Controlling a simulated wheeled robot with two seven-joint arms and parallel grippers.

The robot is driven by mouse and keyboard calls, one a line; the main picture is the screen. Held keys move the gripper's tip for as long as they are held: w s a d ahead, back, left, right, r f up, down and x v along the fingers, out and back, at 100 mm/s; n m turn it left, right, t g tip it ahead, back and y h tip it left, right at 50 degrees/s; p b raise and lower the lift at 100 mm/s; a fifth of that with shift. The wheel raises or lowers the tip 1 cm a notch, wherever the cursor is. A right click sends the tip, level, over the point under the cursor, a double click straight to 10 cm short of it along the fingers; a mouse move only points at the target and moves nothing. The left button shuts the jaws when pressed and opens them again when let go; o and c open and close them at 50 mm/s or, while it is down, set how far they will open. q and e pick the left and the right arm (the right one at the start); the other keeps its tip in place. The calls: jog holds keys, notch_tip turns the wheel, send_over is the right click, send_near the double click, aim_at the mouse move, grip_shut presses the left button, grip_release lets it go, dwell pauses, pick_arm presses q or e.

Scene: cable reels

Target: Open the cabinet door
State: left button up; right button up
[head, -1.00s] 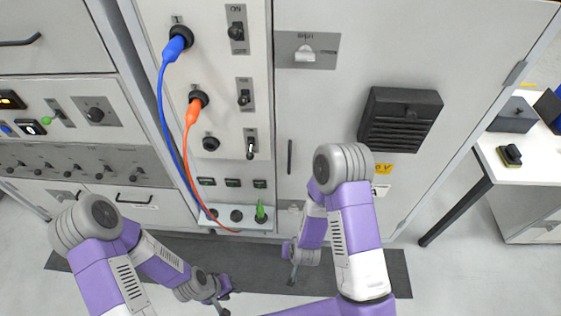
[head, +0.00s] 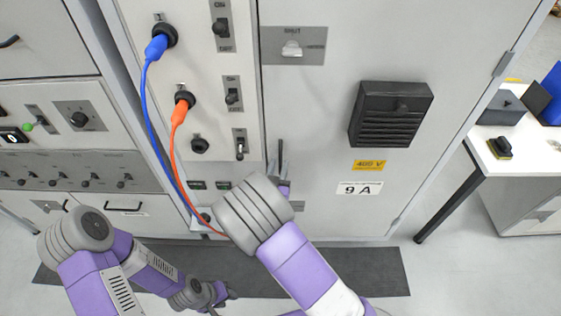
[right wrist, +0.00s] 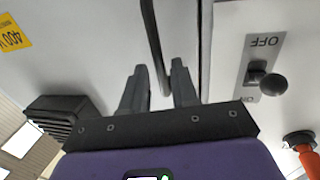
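The cabinet door (head: 340,110) is a tall pale grey panel and looks closed. Its dark vertical bar handle (head: 281,152) is near the door's left edge; in the right wrist view the handle (right wrist: 153,40) runs down between the fingers. A latch plate marked SHUT (head: 291,47) is higher on the door. My right gripper (head: 284,172) is at the handle's lower part, and in the right wrist view it (right wrist: 160,88) is open, its fingers on either side of the bar with a visible gap. My left gripper (head: 222,295) hangs low at the left, its fingers too small to judge.
A black vent box (head: 390,115) sticks out of the door, above a yellow 400 V label (head: 369,165) and a 9 A label (head: 359,188). Blue (head: 148,110) and orange cables (head: 173,150) hang from the switch panel on the left. A white table (head: 500,165) stands at the right.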

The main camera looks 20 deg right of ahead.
jog(key=shift+x, duration=1.45)
grip_shut()
